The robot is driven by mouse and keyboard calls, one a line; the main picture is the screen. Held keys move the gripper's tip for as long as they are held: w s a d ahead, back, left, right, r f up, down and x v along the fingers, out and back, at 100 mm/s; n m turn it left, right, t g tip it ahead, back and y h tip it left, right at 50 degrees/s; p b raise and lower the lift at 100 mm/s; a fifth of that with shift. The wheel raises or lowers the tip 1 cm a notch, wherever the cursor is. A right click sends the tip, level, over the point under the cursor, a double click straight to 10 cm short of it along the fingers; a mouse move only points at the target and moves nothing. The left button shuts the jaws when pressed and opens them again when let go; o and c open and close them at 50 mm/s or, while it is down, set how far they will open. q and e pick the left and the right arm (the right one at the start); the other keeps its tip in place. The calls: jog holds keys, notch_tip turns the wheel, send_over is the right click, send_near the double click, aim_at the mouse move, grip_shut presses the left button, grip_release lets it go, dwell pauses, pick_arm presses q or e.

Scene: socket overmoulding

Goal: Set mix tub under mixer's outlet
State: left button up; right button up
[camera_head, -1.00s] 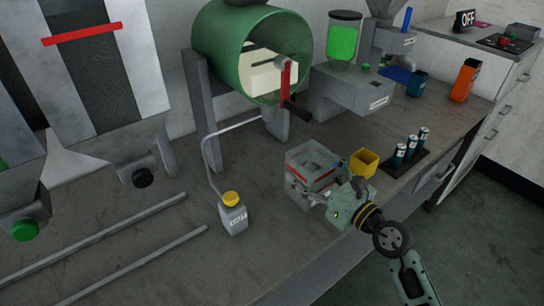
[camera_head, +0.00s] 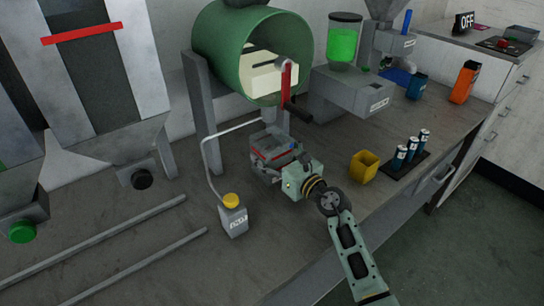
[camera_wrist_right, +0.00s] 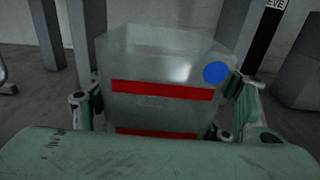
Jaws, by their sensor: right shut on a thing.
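The mix tub (camera_head: 268,143) is a translucent grey box with red stripes. It is below the front of the green mixer drum (camera_head: 212,50); I cannot tell whether it touches the bench. My right gripper (camera_head: 287,165) is shut on the tub from its front right side. In the right wrist view the tub (camera_wrist_right: 165,75) fills the middle, with a blue dot on it and a finger on each side. The drum's mouth shows pale contents, with a red lever (camera_head: 286,82) in front. My left gripper is not in view.
A yellow cup (camera_head: 364,167) and a rack of dark blue vials (camera_head: 411,150) stand to the right. Two rails lie on the bench at left.

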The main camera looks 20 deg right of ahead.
jog(key=shift+f, duration=0.15)
jog(key=o, duration=1.3)
jog(key=shift+s, duration=0.1)
jog(key=v, duration=1)
jog(key=shift+s+d, duration=0.1)
jog(key=shift+s, duration=0.15)
jog(key=shift+s+d, duration=0.25)
jog(key=shift+s, duration=0.4)
